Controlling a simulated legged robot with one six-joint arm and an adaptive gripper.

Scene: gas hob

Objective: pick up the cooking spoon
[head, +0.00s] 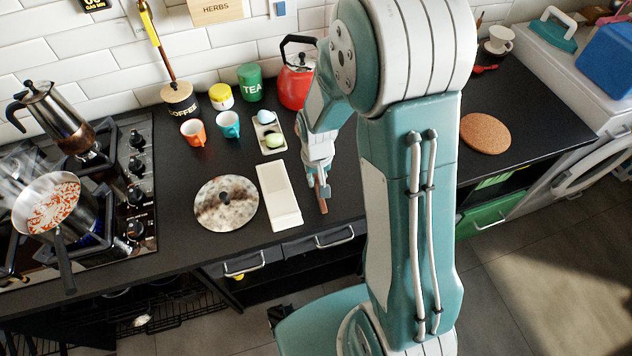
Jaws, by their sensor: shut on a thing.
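My gripper (320,184) points down over the black counter, just right of a long cream tray (285,208). It is shut on a brown wooden piece, which looks like part of the cooking spoon (322,206). A short flat end shows below the fingers, near the counter's front edge. The rest of the spoon is hidden behind my gripper and arm, so I cannot see its other end. I cannot tell whether it touches the counter.
A small tray with two egg-like things (270,133), cups and a red kettle (294,86) stand behind. A steaming pan (50,203) sits on the hob at left. A cork mat (485,133) lies right.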

